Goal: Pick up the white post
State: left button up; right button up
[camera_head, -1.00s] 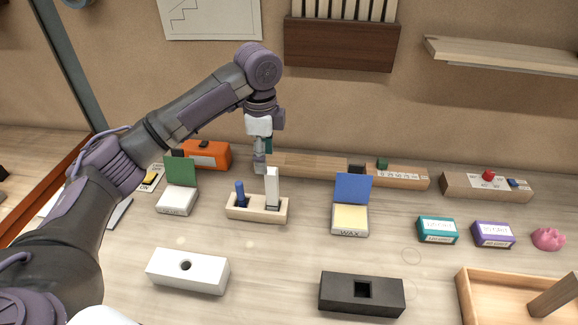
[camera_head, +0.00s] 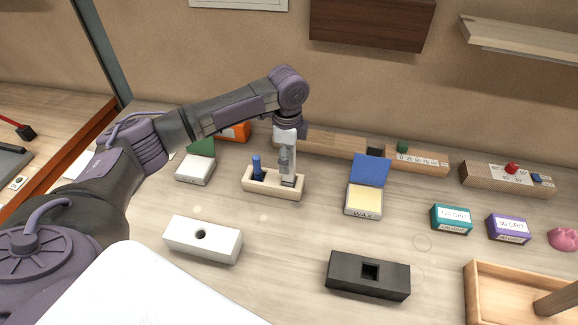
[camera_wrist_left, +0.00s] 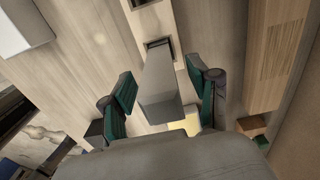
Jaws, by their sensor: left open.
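The white post (camera_wrist_left: 160,82) stands upright in a slot of the pale wooden holder (camera_head: 262,188). In the left wrist view it looks grey in shade and lies between the two green-padded fingers of my left gripper (camera_wrist_left: 162,88). In the head view my left gripper (camera_head: 286,163) is over the holder and hides much of the post. A blue peg (camera_head: 257,168) stands in the holder just left of it. My right gripper is not in view.
A white block with a round hole (camera_head: 203,240) and a black block with a square hole (camera_head: 369,276) lie in front. The blue-lidded wax box (camera_head: 364,200) is to the right, a green-lidded box (camera_head: 196,168) to the left. A long wooden bar (camera_head: 330,145) runs behind.

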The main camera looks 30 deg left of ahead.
pick_arm(q)
notch_tip(320, 180, down, 3)
jog(key=shift+f, duration=0.1)
jog(key=shift+c, duration=0.3)
grip_shut()
